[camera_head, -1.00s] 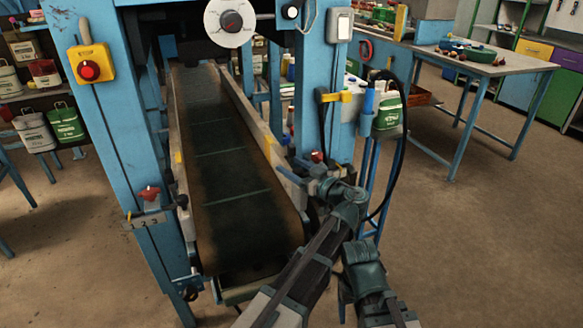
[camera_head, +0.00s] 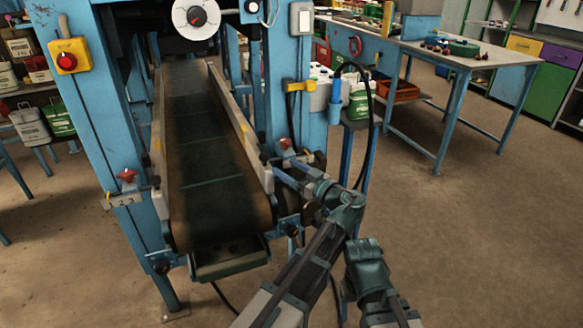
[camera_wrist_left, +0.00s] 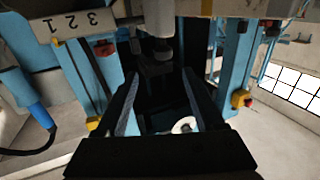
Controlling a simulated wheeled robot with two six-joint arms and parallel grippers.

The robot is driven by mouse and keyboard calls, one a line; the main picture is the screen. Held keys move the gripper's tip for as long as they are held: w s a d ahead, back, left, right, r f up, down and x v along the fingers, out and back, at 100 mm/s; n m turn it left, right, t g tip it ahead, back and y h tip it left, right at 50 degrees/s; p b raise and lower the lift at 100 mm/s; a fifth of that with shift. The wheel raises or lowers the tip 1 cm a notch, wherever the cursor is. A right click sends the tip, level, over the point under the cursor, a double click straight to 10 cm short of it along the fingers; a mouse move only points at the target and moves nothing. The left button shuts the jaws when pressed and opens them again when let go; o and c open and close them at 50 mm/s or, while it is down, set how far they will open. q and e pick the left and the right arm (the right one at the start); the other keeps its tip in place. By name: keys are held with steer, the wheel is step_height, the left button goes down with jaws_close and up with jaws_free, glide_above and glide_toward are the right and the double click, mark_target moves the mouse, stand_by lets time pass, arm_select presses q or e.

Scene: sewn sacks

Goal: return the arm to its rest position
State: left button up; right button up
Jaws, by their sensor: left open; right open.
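My left arm (camera_head: 318,245) reaches up from the bottom of the head view. My right arm (camera_head: 368,270) shows as a teal joint and link at the bottom; I see no right fingers in either view.
The dark conveyor belt (camera_head: 205,160) lies left of my left arm. Red knobs (camera_head: 127,176) and a hanging blue tool (camera_head: 335,95) with a black cable are on or near the posts. A blue-legged table (camera_head: 470,60) stands back right. Floor (camera_head: 480,240) at right is clear.

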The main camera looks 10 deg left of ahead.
arm_select(q)
steer(key=shift+s+d, duration=0.2)
steer(key=shift+d, duration=0.15)
arm_select(e)
steer(key=shift+s+d, duration=0.15)
steer(key=shift+d, duration=0.25)
arm_select(q)
steer(key=shift+a+f, duration=0.1)
steer(key=shift+f, duration=0.05)
steer(key=s+a+f+m+g+h, duration=0.2)
steer(key=s+a+f+g+h, duration=0.1)
steer(key=s+f, duration=0.3)
steer(key=s+a+f+m+g+h, duration=0.3)
steer(key=s+f, duration=0.1)
steer(key=f, duration=0.4)
steer(key=s+d+f+m+g+h, duration=0.3)
steer(key=s+d+f+m+h, duration=0.3)
steer(key=s+f+h, duration=0.3)
steer(key=s+d+r+m+p, duration=0.2)
steer(key=d+r+p, duration=0.4)
steer(key=r+p, duration=0.3)
steer(key=s+d+r+m+g+y+p, duration=0.1)
steer(key=s+d+r+p, duration=0.3)
steer(key=r+p, duration=0.6)
steer(key=shift+s+d+r+m, duration=0.4)
steer(key=shift+d+r+m, duration=0.2)
steer(key=shift+d+r, duration=0.3)
arm_select(e)
step_height(320, 180, up, 19)
